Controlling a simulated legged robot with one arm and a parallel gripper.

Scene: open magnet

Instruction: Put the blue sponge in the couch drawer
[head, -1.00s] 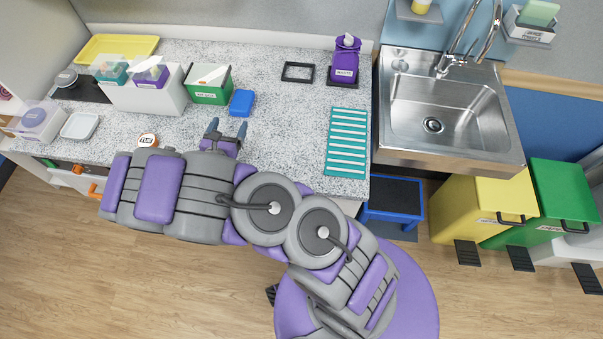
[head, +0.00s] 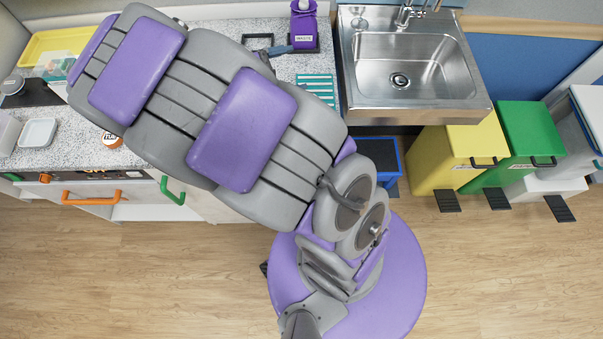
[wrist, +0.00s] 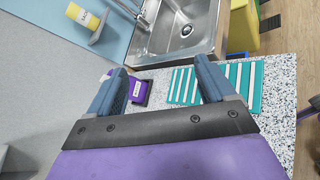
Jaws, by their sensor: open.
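The blue sponge does not show in either view now; my arm covers much of the counter in the head view. In the head view a fingertip of my gripper (head: 276,50) shows past the arm, above the counter near the purple waste container. Below the counter are fronts with an orange handle (head: 90,197) and a green handle (head: 172,191); both look shut. I cannot tell which is the couch drawer.
The purple waste container (head: 303,25) and teal striped mat (wrist: 240,84) lie beyond my fingers. The sink (head: 410,65) is to the right. A white dish (head: 38,132) and yellow tray (head: 60,45) are at left. Yellow (head: 445,160) and green (head: 528,140) bins stand right.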

